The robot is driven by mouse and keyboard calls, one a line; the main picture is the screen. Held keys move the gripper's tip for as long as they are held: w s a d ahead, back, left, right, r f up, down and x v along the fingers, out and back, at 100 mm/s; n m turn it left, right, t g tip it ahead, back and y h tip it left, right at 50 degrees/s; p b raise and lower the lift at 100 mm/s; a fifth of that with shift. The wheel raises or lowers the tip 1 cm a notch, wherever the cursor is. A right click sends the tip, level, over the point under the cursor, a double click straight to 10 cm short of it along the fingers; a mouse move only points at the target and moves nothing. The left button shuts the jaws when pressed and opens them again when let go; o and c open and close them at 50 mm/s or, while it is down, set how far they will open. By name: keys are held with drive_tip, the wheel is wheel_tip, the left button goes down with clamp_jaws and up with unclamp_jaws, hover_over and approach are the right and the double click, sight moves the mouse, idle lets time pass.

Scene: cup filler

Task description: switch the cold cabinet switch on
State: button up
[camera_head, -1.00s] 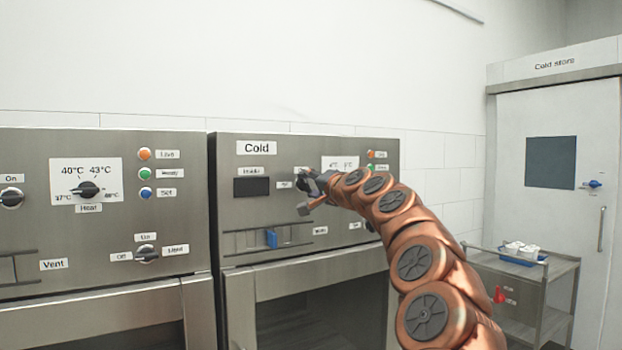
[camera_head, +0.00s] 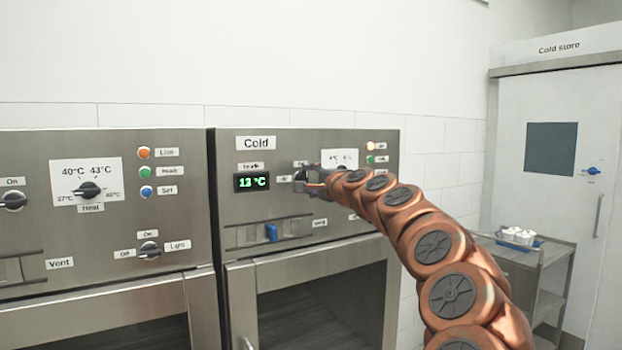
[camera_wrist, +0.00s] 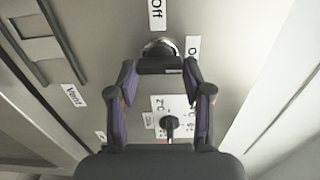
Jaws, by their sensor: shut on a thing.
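The cold cabinet (camera_head: 225,215) is the right-hand steel unit, with a "Cold" label. Its display (camera_head: 251,182) reads 13 °C in green, and the orange lamp (camera_head: 370,147) at top right looks bright. My gripper (camera_head: 303,178) is at the panel, just right of the display, and hides most of the switch there. In the wrist view, my gripper (camera_wrist: 161,70) has its fingertips on both sides of the black handle of the switch (camera_wrist: 160,48), shut on it. "Off" and "On" labels stand beside the switch's round metal base.
A vent slider with a blue tab (camera_head: 271,233) sits below the display. A similar warm cabinet (camera_head: 110,240) stands at left. A trolley (camera_head: 545,265) with white cups on a blue tray stands at right, before the cold store door (camera_head: 570,190).

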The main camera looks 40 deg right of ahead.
idle(0.3)
drive_tip(key=o, duration=1.2)
drive_tip(key=shift+c, duration=0.2)
drive_tip(key=s+a, duration=0.1)
drive_tip(key=s, duration=1.1)
